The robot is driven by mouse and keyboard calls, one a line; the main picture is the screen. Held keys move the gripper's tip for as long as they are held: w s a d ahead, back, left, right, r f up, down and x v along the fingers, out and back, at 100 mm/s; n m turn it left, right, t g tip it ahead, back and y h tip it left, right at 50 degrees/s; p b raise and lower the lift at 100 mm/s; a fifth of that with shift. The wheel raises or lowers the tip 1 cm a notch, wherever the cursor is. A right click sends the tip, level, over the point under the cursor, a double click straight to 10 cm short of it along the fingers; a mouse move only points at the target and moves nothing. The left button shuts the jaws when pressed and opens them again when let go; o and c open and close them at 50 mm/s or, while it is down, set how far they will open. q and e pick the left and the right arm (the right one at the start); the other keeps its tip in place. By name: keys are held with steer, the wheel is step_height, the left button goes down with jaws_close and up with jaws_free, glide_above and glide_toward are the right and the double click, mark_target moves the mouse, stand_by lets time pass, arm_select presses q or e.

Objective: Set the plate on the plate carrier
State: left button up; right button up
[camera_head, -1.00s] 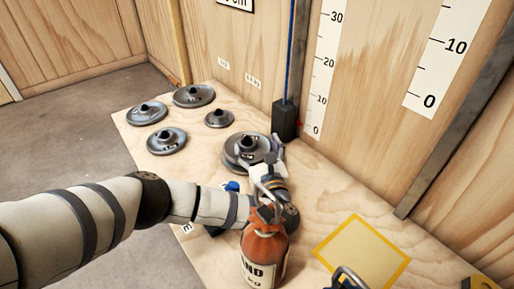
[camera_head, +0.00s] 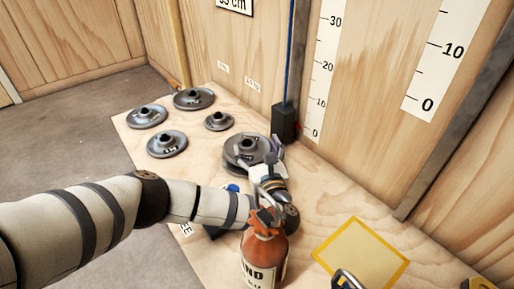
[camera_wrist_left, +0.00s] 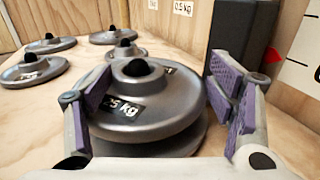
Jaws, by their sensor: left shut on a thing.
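A round grey metal plate (camera_head: 245,146) with a dark centre knob and a kg label is between the fingers of my left gripper (camera_head: 262,162). In the left wrist view, the plate (camera_wrist_left: 165,110) sits level, with the purple-padded fingers at its left and right sides. My left gripper is shut on it. A second grey disc (camera_wrist_left: 180,146) shows right beneath the plate; I cannot tell whether they touch or whether this disc is the carrier. The lower disc's centre is hidden. My right gripper is not in view.
Several grey plates (camera_head: 192,98) lie on the wooden board at the left. A black block (camera_head: 284,122) on a blue cord stands just behind the held plate. A yellow-framed square (camera_head: 360,254) lies bare at the right.

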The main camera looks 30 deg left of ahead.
arm_select(q)
steer(key=shift+f+b, duration=0.55)
stand_by(0.8)
steer(key=shift+r+p, duration=0.45)
steer(key=shift+r, duration=0.25)
steer(key=shift+f+b, duration=0.75)
steer(key=shift+f, duration=0.1)
stand_by(0.7)
steer(key=o, duration=1.7)
steer(key=shift+c, duration=0.2)
steer(key=shift+f, duration=0.2)
steer(key=shift+p+v, duration=1.55)
steer(key=shift+v, duration=4.05)
steer(key=shift+s, duration=0.1)
